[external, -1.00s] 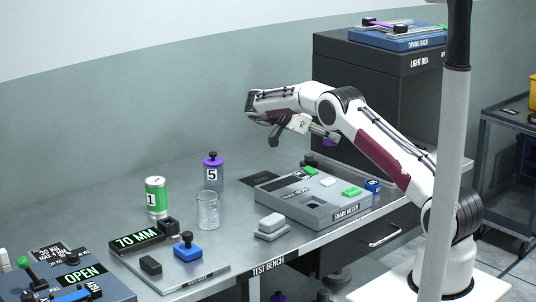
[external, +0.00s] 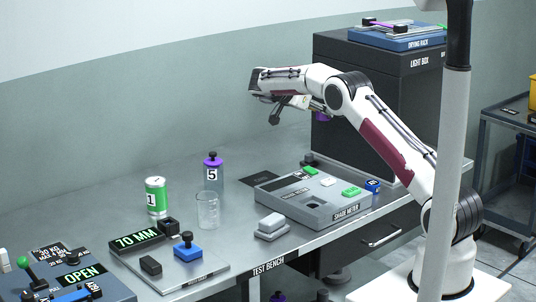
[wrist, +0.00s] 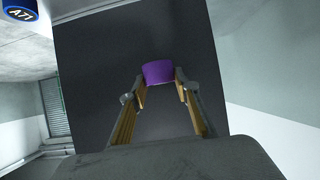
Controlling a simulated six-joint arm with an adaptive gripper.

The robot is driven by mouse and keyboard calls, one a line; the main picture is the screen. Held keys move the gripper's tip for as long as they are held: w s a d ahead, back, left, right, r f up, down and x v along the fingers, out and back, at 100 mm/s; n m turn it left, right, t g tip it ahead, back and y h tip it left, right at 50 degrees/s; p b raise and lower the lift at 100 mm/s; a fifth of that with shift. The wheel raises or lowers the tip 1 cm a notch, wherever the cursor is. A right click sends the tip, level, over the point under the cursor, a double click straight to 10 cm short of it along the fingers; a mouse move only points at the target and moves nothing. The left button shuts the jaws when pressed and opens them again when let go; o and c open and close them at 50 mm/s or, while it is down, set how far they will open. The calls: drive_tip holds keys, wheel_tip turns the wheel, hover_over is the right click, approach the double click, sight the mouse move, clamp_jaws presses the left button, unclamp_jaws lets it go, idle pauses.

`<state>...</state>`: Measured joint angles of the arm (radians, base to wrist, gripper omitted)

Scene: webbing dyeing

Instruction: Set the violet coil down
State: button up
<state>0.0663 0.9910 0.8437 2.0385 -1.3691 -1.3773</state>
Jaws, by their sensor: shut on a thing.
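The violet coil (wrist: 158,72) sits between the two fingertips of my gripper (wrist: 160,84) in the wrist view, and the gripper is shut on it. In the external view the coil (external: 321,117) shows partly below my forearm, held in the air well above the bench. My gripper points towards the dark front of the light box (external: 376,95). The forearm covers much of the gripper and part of the coil in that view.
Below stands the shade meter (external: 318,208) on the test bench (external: 130,197). A bottle marked 5 (external: 213,178), a glass beaker (external: 207,212) and a green can (external: 156,200) stand further left. The drying rack (external: 400,37) lies on top of the light box.

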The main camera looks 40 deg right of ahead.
drive_tip(key=w+a+r+n+t+y, duration=0.3)
drive_tip(key=w+a+r+n+t, duration=0.15)
drive_tip(key=a, duration=0.35)
drive_tip(key=w+a+r+n+t+y, duration=0.2)
drive_tip(key=w+a+r+n+t, duration=0.1)
drive_tip(key=w+a+n+t, duration=0.25)
drive_tip(key=s+a+f+n+y, duration=0.3)
drive_tip(key=s+a, duration=0.3)
drive_tip(key=a, duration=0.2)
drive_tip(key=s+a+f+n+t+y, duration=0.1)
drive_tip(key=s+a+f+n+y, duration=0.2)
drive_tip(key=s+a+f, duration=0.3)
drive_tip(key=s+a+f+n+y, duration=0.3)
drive_tip(key=s+a+f+n, duration=0.1)
drive_tip(key=a, duration=0.6)
drive_tip(key=shift+s+f+t+y, duration=0.3)
drive_tip(key=shift+s+f+t, duration=0.15)
drive_tip(key=shift+s, duration=0.7)
drive_tip(key=shift+f, duration=2.95)
drive_tip(key=shift+f, duration=0.1)
